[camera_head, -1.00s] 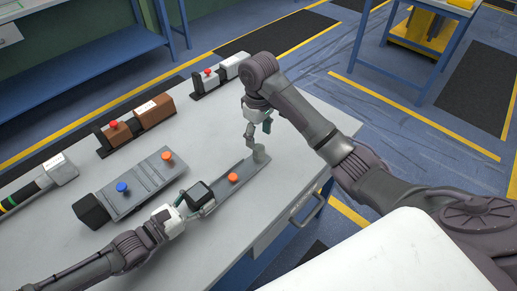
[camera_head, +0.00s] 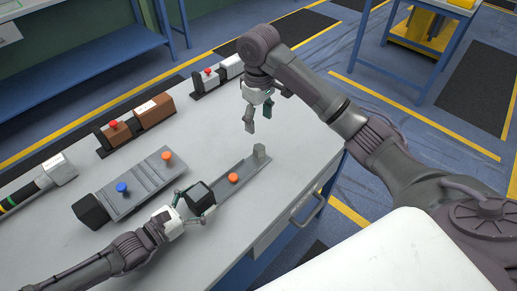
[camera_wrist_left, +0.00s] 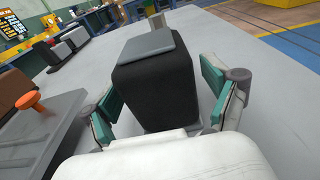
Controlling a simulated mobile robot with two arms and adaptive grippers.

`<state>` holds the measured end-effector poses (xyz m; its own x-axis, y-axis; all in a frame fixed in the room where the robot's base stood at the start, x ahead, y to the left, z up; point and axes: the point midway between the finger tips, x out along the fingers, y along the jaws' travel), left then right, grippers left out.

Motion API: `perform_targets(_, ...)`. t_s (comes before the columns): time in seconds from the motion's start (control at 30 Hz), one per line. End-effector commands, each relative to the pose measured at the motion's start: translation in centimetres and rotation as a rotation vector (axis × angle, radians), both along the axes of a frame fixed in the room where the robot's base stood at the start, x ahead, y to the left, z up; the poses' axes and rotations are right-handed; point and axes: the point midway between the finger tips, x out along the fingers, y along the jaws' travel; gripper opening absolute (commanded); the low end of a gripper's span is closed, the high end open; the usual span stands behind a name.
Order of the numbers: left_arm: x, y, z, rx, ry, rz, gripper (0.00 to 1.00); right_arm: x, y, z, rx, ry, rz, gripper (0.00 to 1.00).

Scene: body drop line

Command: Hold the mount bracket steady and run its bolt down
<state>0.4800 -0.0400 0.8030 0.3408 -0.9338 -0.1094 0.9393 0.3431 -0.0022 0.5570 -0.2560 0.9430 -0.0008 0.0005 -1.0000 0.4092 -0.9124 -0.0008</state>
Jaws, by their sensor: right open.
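A narrow grey strip (camera_head: 222,186) lies on the table, with an orange knob-like bolt head (camera_head: 233,177) and an upright grey post (camera_head: 260,151) at its far end. A black block (camera_head: 199,195), which looks like the mount bracket, stands at its near end. My left gripper (camera_head: 194,204) is open, its fingers on either side of the block. In the left wrist view the block (camera_wrist_left: 155,90) has a grey plate on top, stands between the teal finger pads and hides the orange bolt. My right gripper (camera_head: 259,115) is open and empty above the table, behind the post.
A grey panel (camera_head: 143,177) with blue and orange knobs lies left of the strip. Fixtures with a brown block (camera_head: 155,110) and a white block (camera_head: 230,67) stand along the back edge.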

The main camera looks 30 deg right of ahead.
Motion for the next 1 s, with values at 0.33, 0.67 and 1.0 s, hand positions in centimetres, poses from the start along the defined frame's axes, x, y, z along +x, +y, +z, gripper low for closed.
perform_targets(0.33,-0.2,0.7,0.4,-0.004,-0.003,0.0,0.87,0.0,0.0,0.0,0.0,0.0,0.0,0.64)
perform_targets(0.67,-2.3,6.9,1.0,-0.001,-0.003,0.002,0.87,0.0,0.0,0.0,0.0,0.0,0.0,0.64)
perform_targets(1.0,-3.9,10.9,1.4,-0.004,-0.001,0.0,0.87,0.0,0.0,0.0,0.0,0.0,0.0,0.64)
